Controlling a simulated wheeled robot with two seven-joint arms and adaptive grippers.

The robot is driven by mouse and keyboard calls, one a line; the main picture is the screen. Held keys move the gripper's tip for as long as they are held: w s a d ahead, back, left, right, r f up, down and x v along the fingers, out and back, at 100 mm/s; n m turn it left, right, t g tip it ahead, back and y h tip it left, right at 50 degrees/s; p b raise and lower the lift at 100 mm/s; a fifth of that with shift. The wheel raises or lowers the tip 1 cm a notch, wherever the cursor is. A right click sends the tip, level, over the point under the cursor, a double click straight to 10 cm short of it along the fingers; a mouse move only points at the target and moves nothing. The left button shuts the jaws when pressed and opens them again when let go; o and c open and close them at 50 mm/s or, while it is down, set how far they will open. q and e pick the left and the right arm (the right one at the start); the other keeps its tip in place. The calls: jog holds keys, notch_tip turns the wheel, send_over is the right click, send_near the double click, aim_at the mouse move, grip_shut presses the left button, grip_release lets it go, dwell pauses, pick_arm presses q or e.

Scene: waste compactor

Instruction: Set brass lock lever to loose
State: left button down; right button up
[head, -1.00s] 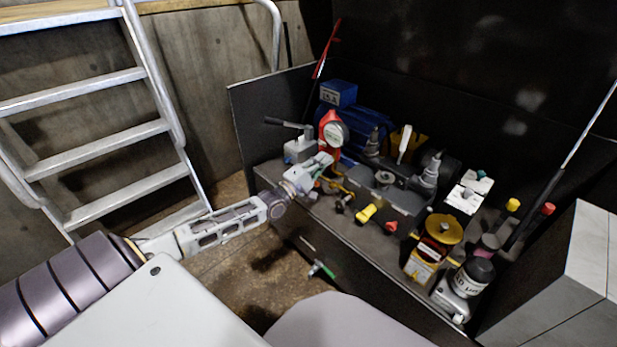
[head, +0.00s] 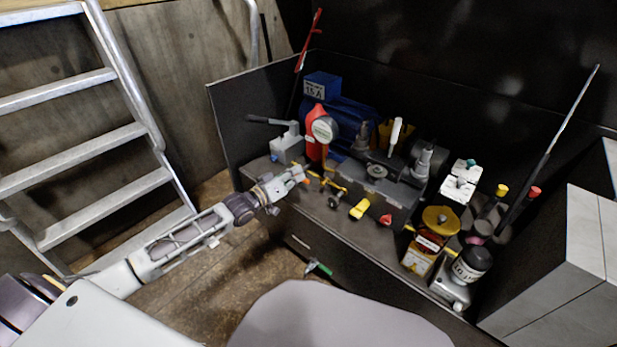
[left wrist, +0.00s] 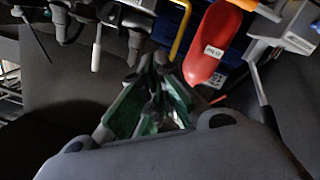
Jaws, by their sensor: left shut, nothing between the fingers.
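A small brass-coloured lever (head: 328,183) with a dark round knob or wheel beside it sits on the front of the bench, below the red gauge body. I cannot tell its exact setting from here. My left gripper (head: 303,174) is just left of it at the bench's front edge, shut and empty, seemingly apart from it. In the left wrist view the gripper's green-padded fingers (left wrist: 152,100) point toward the bench, and I cannot pick out the lever with certainty. My right gripper is not in view.
The red body (head: 315,143) with a round gauge and a grey block with a dark handle (head: 288,146) stand behind my left gripper. A yellow knob (head: 360,209) and a red knob (head: 386,220) are to the right. A ladder (head: 120,140) stands left.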

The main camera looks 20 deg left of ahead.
pick_arm(q)
jog(key=m, duration=0.1)
jog(key=f+m, duration=0.2)
jog(key=m, duration=0.1)
jog(key=shift+a+g+y, duration=0.25)
jog(key=shift+g+y, duration=0.15)
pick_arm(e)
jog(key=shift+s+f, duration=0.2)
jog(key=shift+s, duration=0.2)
pick_arm(q)
jog(key=shift+w+d, duration=0.1)
jog(key=shift+w, duration=0.05)
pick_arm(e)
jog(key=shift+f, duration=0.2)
pick_arm(q)
jog(key=w+d+f+b, duration=0.4)
jog(key=w+f+b, duration=0.1)
jog(key=w, duration=0.3)
jog(key=shift+w+d+f+b, duration=0.25)
jog(key=shift+w+f+b, duration=0.1)
jog(key=shift+b, duration=0.4)
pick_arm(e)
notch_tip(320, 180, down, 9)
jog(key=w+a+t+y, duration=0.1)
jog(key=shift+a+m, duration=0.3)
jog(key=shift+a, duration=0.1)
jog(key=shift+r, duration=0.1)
